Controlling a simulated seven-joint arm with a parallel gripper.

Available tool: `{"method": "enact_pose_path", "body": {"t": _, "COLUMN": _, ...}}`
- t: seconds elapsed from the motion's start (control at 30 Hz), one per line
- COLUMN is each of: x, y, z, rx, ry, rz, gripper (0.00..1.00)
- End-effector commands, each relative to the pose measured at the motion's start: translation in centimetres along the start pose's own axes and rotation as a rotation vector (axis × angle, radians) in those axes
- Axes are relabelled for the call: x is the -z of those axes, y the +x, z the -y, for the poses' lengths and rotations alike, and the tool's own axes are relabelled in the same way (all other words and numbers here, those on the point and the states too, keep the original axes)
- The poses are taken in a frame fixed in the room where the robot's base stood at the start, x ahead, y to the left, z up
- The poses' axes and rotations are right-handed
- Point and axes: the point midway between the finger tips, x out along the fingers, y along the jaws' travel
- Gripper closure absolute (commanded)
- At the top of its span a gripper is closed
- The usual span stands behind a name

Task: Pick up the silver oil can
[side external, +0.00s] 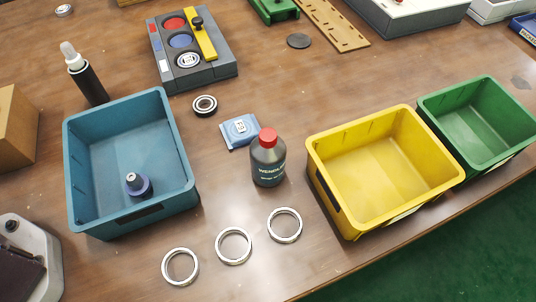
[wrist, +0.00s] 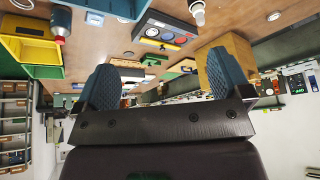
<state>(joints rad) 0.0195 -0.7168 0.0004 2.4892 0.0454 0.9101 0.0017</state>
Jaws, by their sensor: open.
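No thing in view is plainly a silver oil can. A dark grey bottle with a red cap (side external: 268,164) stands upright between the teal and yellow bins; it also shows at the upper left of the wrist view (wrist: 61,22). A black bottle with a white tip (side external: 86,78) stands behind the teal bin. A small blue-purple piece with a silvery top (side external: 138,185) is inside the teal bin. My gripper (wrist: 166,78) shows only in the wrist view, its two blue ribbed fingers wide apart with nothing between them. It is apart from the bottles.
A teal bin (side external: 75,165), yellow bin (side external: 340,205) and green bin (side external: 440,135) stand on the wooden table. Several metal rings (side external: 233,262) lie in front. A blue packet (side external: 238,142) lies beside the grey bottle. A grey fixture (side external: 215,78) is behind.

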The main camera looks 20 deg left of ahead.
Motion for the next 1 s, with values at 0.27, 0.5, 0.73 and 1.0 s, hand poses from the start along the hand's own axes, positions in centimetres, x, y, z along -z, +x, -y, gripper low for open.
{"method": "enact_pose_path", "body": {"t": 0.27, "x": 2.3, "y": 4.5, "z": 1.3, "rx": 0.278, "ry": 0.546, "rz": 0.306, "gripper": 0.04}}
{"method": "enact_pose_path", "body": {"t": 0.5, "x": 8.0, "y": 9.2, "z": -0.7, "rx": 0.630, "ry": 1.176, "rz": 0.469, "gripper": 0.04}}
{"method": "enact_pose_path", "body": {"t": 0.73, "x": 13.1, "y": 14.7, "z": -9.2, "rx": 1.016, "ry": 1.792, "rz": 0.431, "gripper": 0.04}}
{"method": "enact_pose_path", "body": {"t": 1.0, "x": 11.3, "y": 21.8, "z": -25.3, "rx": 1.471, "ry": 2.433, "rz": 0.069, "gripper": 0.04}}
